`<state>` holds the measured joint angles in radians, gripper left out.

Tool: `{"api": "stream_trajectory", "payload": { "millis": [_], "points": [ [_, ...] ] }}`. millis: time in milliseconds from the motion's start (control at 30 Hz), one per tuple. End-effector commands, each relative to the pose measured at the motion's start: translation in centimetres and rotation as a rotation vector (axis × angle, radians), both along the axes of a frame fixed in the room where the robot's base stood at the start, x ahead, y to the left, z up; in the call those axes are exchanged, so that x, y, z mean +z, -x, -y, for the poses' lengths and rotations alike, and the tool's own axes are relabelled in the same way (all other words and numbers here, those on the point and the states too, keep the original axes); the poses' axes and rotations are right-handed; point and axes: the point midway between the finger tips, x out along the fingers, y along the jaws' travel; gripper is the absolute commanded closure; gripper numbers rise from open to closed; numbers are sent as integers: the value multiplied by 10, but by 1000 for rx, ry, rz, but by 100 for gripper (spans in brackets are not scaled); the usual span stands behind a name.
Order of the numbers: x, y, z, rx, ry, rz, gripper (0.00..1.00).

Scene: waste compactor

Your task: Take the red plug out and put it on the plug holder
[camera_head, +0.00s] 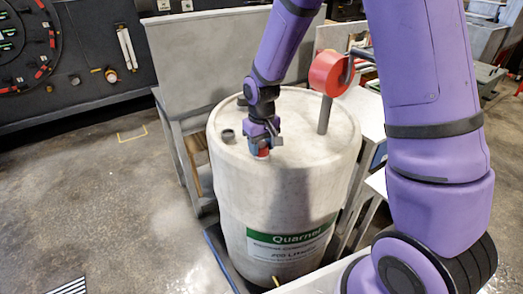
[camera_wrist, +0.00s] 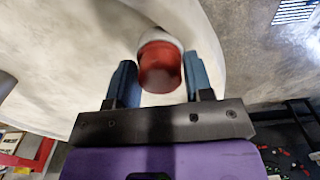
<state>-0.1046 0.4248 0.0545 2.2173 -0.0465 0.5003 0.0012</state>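The red plug (camera_head: 263,153) is at the top of the white drum (camera_head: 225,190), toward its near side. In the wrist view the red plug (camera_wrist: 160,67) sits between my two blue-grey fingers, with a pale ring at its far end. My gripper (camera_head: 262,143) points down at the drum top. No plug holder is clearly identifiable.
A grey post with a red round head (camera_head: 328,74) stands on the drum top, right of my gripper. A small dark cap (camera_head: 228,135) is on the drum's left. A grey panel (camera_head: 205,60) stands behind. The floor (camera_head: 100,200) at left is clear.

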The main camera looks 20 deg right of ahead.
Motion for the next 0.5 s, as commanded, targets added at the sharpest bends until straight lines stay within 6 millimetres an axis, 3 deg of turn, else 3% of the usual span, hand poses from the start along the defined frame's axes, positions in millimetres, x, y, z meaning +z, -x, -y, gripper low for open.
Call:
{"api": "stream_trajectory", "payload": {
  "millis": [33,133,167,200,300,500],
  "points": [
    [0,0,0,0,0,0,64],
    [0,0,0,1,0,0,84],
    [0,0,0,1,0,0,84],
    [0,0,0,1,0,0,69],
    [0,0,0,2,0,0,88],
    [0,0,1,130,0,0,88]
  ]
}}
